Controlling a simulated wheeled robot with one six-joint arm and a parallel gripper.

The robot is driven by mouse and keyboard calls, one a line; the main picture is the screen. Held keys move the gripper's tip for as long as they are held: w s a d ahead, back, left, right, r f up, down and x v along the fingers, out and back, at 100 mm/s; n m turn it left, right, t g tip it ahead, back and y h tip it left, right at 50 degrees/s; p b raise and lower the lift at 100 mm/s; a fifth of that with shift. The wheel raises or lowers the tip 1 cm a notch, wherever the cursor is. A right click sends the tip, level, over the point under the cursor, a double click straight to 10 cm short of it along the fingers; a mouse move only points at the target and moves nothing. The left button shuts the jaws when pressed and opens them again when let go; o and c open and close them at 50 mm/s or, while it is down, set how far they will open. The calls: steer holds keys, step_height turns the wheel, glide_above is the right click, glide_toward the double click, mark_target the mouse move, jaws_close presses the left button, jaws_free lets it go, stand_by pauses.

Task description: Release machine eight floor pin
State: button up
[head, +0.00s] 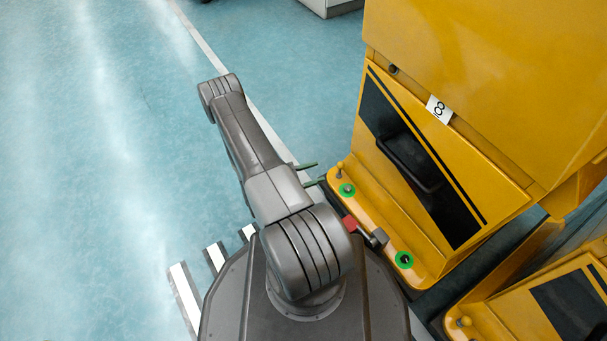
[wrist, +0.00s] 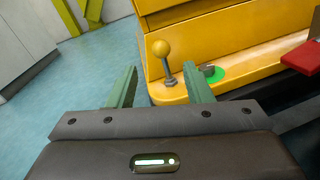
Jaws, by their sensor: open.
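Machine eight (head: 455,195) is yellow, with a white label "8" (head: 439,109). On its low front ledge stands a ball-topped yellow pin (head: 340,170), upright at the ledge's left end. In the wrist view the pin (wrist: 161,50) rises from a grey nut, ahead of and between my fingers in the picture. A grey piece on a green disc (wrist: 217,75) lies just right of it, partly behind my right finger. My gripper (head: 310,174) is open, its green fingers pointing at the ledge; it also shows in the wrist view (wrist: 160,68). Nothing is between the fingertips.
A red pad (head: 349,223) and a dark knob (head: 379,238) sit along the ledge, with a second green disc (head: 404,260) at its right end. Another yellow machine (head: 545,305) stands at lower right. The blue floor (head: 80,150) at left is clear.

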steer(key=shift+v, duration=1.75)
steer(key=shift+c, duration=0.5)
